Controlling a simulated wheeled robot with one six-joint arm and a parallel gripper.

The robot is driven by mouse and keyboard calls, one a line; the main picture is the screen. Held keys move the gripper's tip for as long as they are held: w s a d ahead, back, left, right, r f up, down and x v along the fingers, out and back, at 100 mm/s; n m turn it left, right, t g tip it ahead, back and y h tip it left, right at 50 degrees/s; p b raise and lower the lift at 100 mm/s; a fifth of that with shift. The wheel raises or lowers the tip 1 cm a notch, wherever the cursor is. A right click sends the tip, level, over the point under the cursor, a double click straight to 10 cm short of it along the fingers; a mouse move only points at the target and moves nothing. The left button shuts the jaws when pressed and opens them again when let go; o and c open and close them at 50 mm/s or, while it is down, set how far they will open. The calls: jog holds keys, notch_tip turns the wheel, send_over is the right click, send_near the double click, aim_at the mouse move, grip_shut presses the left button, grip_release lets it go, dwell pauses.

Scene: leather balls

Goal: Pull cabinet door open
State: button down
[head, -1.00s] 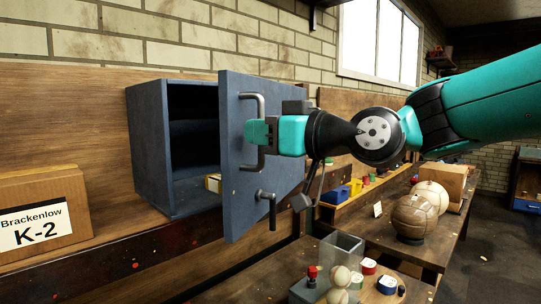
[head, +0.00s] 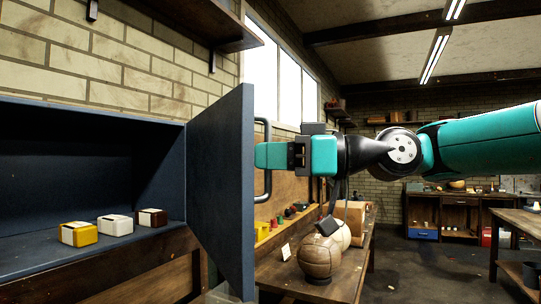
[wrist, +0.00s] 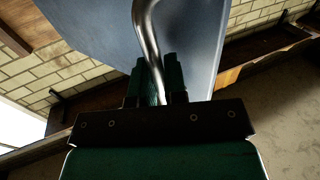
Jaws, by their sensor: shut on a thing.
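The blue-grey cabinet (head: 90,118) is at the left in the head view, with its inside in plain sight. Its door (head: 222,190) stands wide open, swung out from the right side of the cabinet. A metal bar handle (head: 267,190) is on the door's outer face. My gripper (head: 272,156) is at the handle, its teal fingers shut on it. In the wrist view the handle (wrist: 148,40) runs down between the fingers (wrist: 162,85), with the door (wrist: 195,45) behind it. The lower part of the handle is hidden by the gripper.
Yellow (head: 78,233), white (head: 115,225) and dark brown (head: 152,217) small boxes sit on the cabinet floor. A bench with leather balls (head: 319,256) is right of the door. A wall shelf (head: 190,20) hangs above. Floor (head: 430,270) is free at the right.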

jog(key=shift+w+d+r, duration=0.15)
jog(key=shift+w, duration=0.05)
jog(key=c, duration=1.2)
grip_release()
